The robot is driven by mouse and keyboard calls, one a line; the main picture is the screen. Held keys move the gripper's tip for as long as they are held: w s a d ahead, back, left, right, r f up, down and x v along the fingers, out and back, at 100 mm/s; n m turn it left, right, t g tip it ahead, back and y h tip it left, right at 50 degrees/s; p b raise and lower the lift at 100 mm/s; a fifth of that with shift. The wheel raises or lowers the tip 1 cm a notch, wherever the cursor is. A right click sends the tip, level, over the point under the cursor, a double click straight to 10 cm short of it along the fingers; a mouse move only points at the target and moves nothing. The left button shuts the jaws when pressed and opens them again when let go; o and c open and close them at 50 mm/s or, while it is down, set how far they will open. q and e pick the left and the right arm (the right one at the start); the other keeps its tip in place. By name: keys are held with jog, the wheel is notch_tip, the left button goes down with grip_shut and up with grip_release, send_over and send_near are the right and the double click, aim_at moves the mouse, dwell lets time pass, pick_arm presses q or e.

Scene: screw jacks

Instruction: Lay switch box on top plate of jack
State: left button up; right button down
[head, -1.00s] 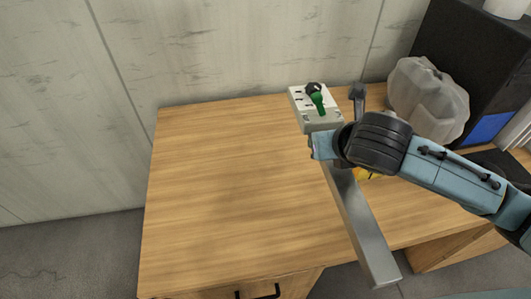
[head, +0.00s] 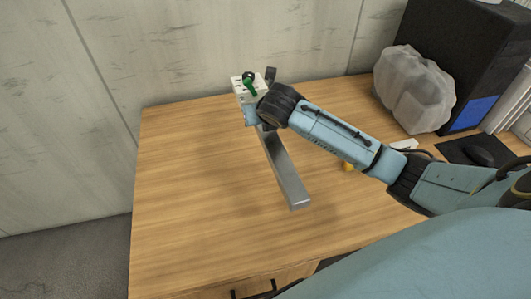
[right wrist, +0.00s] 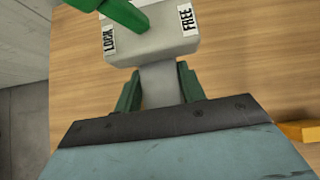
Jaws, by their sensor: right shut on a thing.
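The switch box (head: 238,87) is pale grey with a green lever on top. It is held up in the air at the far side of the desk. My right gripper (head: 252,115) is on the near side of the box. In the right wrist view, its green fingers (right wrist: 158,88) are shut on the grey stem below the box (right wrist: 160,44), whose labels read LOCK and FREE. No jack top plate can be made out. A small yellow thing (head: 348,166) shows beside my forearm, mostly hidden. My left gripper is out of view.
A long grey bar (head: 284,172) runs beside my right gripper; I cannot tell what it belongs to. A wrapped translucent bundle (head: 415,92), a black case (head: 470,50) and a mouse (head: 480,155) are at the right. The desk's left half (head: 190,190) is clear.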

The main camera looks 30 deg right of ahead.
jog(key=shift+m, duration=0.4)
jog(key=d+f, duration=0.1)
jog(key=f, duration=0.2)
jog(key=w+d+f+b, duration=0.1)
jog(key=f, duration=0.2)
jog(key=f+b, duration=0.1)
jog(key=f, duration=0.2)
jog(key=shift+w+d+f, duration=0.25)
jog(key=shift+w+d, duration=0.1)
jog(key=shift+d, duration=0.05)
jog(key=shift+f, duration=0.75)
notch_tip(320, 180, down, 2)
jog(key=shift+f+b, duration=0.15)
jog(key=shift+b, duration=0.45)
jog(key=shift+f, duration=0.4)
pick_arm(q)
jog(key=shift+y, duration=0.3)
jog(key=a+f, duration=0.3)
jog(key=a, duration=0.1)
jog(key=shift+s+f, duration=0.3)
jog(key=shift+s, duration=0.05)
